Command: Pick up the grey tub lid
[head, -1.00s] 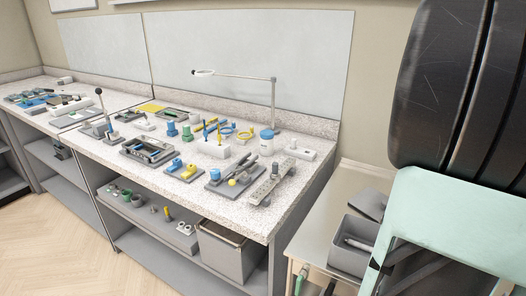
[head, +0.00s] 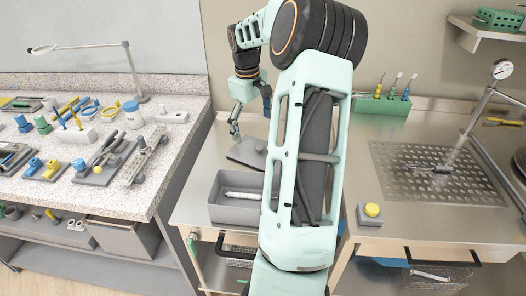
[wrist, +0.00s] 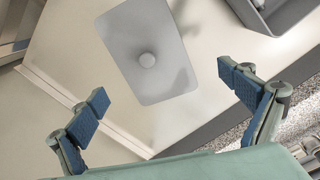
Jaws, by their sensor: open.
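The grey tub lid (head: 247,153) lies flat on the steel counter, just behind the grey tub (head: 236,198). In the wrist view the lid (wrist: 139,39) is a rounded rectangle with a round knob at its middle, and a shadow falls across it. My gripper (head: 236,131) is above the lid's back left side in the head view. In the wrist view my gripper (wrist: 167,100) is open and empty, its blue-padded fingers wide apart, with the lid ahead of them and not between them. The tub stands open with a pale object inside.
A speckled workbench (head: 185,150) crowded with small tools stands at the left. At the right are a green rack (head: 381,104), a perforated drain plate (head: 425,172) and a yellow button box (head: 371,213). Bare steel surrounds the lid's left side.

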